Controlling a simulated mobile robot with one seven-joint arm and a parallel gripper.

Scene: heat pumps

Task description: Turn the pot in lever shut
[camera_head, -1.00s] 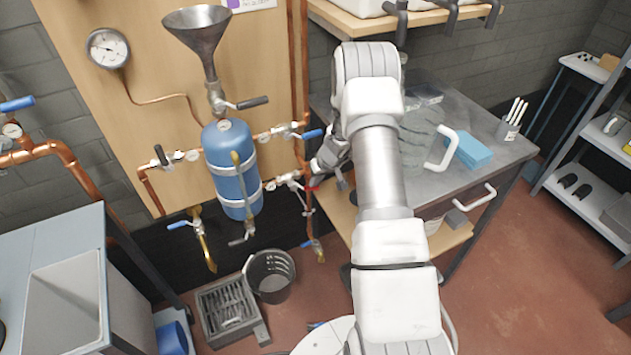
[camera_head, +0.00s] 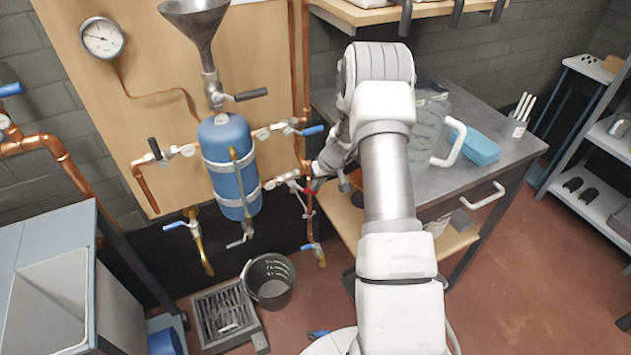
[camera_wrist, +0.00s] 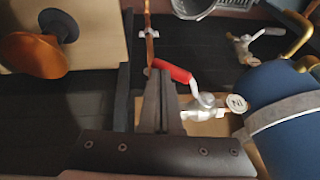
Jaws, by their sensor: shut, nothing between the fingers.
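The pot in lever (camera_wrist: 172,70) is a red handle on a silver valve (camera_wrist: 205,106) in the wrist view. A round white tag (camera_wrist: 237,103) reading "IN" sits between the valve and the blue pot (camera_wrist: 290,105). The lever slants away from the valve. My gripper (camera_wrist: 160,76) is shut and empty, its dark fingertips close beside the lever's far end; I cannot tell whether they touch. In the head view the red lever (camera_head: 306,189) is small, at the lower right of the blue pot (camera_head: 232,165), with my gripper (camera_head: 312,184) beside it.
A vertical copper pipe (camera_head: 307,222) runs close by the lever. A blue-handled valve (camera_head: 312,130) is above. The workbench (camera_head: 440,180) stands to the right, with a clear jug (camera_head: 425,130). A black bucket (camera_head: 270,282) and a grate (camera_head: 226,316) are on the floor below.

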